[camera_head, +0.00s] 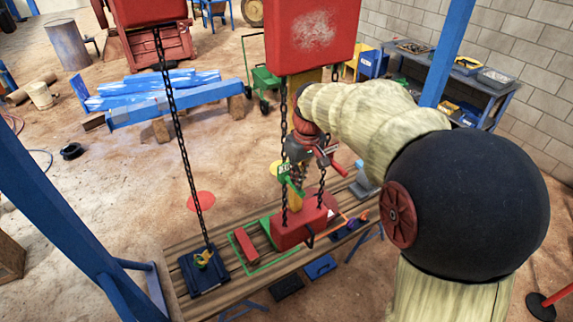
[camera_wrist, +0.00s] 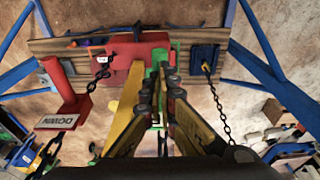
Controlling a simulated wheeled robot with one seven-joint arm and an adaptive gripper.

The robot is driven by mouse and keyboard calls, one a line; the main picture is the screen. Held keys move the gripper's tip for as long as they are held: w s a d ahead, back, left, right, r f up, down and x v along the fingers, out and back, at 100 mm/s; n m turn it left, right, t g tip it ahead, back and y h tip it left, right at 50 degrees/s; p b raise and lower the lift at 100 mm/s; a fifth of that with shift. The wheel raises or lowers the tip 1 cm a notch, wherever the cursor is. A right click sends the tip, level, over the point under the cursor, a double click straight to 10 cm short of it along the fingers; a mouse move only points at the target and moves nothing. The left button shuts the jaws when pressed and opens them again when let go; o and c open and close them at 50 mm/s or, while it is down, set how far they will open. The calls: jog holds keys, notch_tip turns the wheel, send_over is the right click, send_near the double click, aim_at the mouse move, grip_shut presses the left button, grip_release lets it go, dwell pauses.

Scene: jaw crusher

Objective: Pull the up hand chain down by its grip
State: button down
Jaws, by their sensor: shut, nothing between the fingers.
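The green up grip (camera_head: 288,180) hangs on the left of two close chains under the large red hoist housing (camera_head: 312,36). My gripper (camera_head: 298,158) is right beside it in the head view, in front of the chains. In the wrist view my gripper's fingertips (camera_wrist: 160,82) are close together and shut with nothing held. Green shows just beyond the tips there, partly hidden by them; I cannot tell whether they touch the grip. The red grip marked DOWN (camera_wrist: 62,112) hangs on a chain at left in the wrist view, apart from the fingers.
A red block (camera_head: 300,228) sits at the bottom of the chains over a wooden-topped bench (camera_head: 222,290). Another chain (camera_head: 180,130) hangs left, reaching a dark blue box (camera_head: 203,275). Blue posts (camera_head: 75,200) stand around. Open sandy floor lies at left.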

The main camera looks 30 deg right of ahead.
jog(key=shift+f+b, duration=2.35)
jog(key=shift+f, duration=1.25)
jog(key=s, duration=0.5)
jog(key=shift+r+b, duration=0.35)
jog(key=shift+s, duration=0.1)
jog(key=s+r+p, duration=0.2)
jog(key=s+r, duration=0.2)
jog(key=r, duration=0.1)
jog(key=shift+d+r, duration=0.1)
jog(key=shift+d, duration=0.05)
dwell(2.1)
